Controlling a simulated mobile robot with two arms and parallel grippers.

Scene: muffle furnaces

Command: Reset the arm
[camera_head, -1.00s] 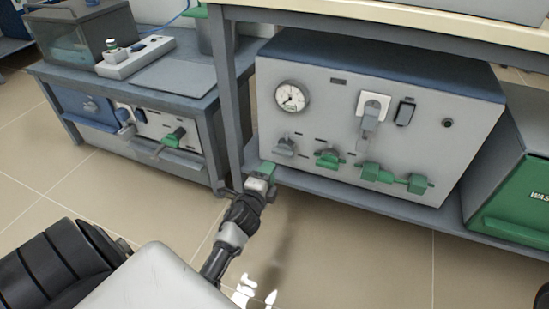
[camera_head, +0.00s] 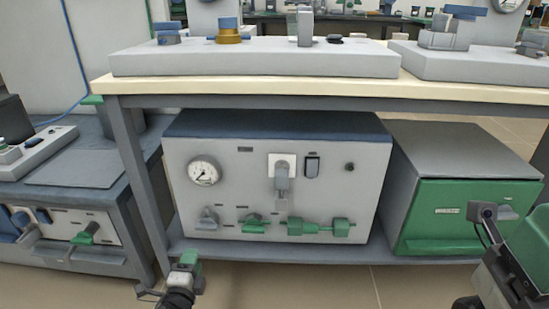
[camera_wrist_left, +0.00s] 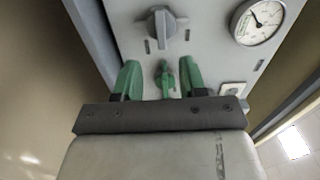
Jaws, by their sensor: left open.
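My left gripper (camera_head: 186,262) is low in the head view, in front of the grey furnace control unit (camera_head: 228,180) on the lower shelf. In the left wrist view its two green fingers (camera_wrist_left: 160,78) stand apart with nothing held between them. A green valve handle (camera_wrist_left: 166,76) on the panel shows behind the gap, along with a grey knob (camera_wrist_left: 163,28) and a round gauge (camera_wrist_left: 256,20). The gauge also shows in the head view (camera_head: 204,171). Part of my right arm (camera_head: 505,255) is at the right edge; its fingers cannot be made out clearly.
A bench with a pale top (camera_head: 250,88) stands above the unit. A green-fronted box (camera_head: 455,212) sits to the unit's right on the shelf. A lower grey table (camera_head: 85,165) is at the left. Tiled floor (camera_head: 325,285) is open in front.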

